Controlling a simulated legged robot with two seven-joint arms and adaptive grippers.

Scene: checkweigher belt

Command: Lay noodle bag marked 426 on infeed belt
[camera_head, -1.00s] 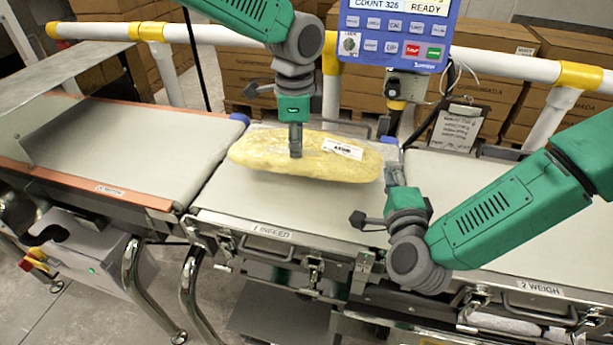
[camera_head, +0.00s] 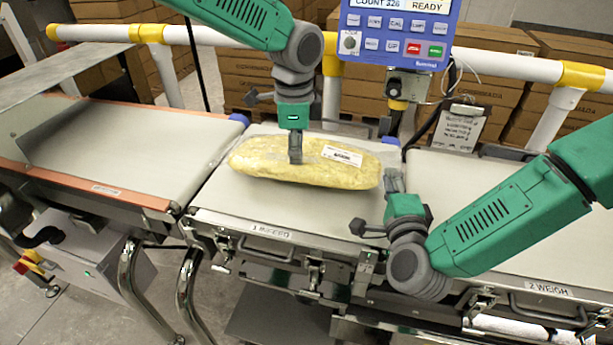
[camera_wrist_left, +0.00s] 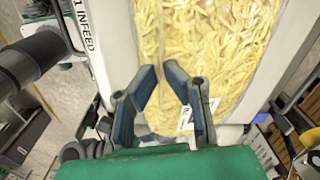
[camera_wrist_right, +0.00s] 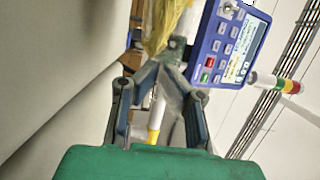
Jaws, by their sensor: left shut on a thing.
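The noodle bag (camera_head: 265,165), yellow with clear film and a white label (camera_head: 342,155), is level along the infeed belt (camera_head: 225,200). It lies on or barely above the belt; I cannot tell which. The label's number is too small to read. My left gripper (camera_head: 295,158) is shut on the bag's film from above, near its middle; the pinched film also shows in the left wrist view (camera_wrist_left: 161,85). My right gripper (camera_head: 392,182) is at the bag's right end. In the right wrist view its fingertips (camera_wrist_right: 161,75) are close together beside the film; their grip is unclear.
A blue control panel (camera_head: 396,28) stands behind the belt, with a white guard rail (camera_head: 230,42) across the back. The weigh belt (camera_head: 530,250) is to the right and another belt (camera_head: 130,140) to the left; both are empty. A clipboard (camera_head: 458,128) hangs behind.

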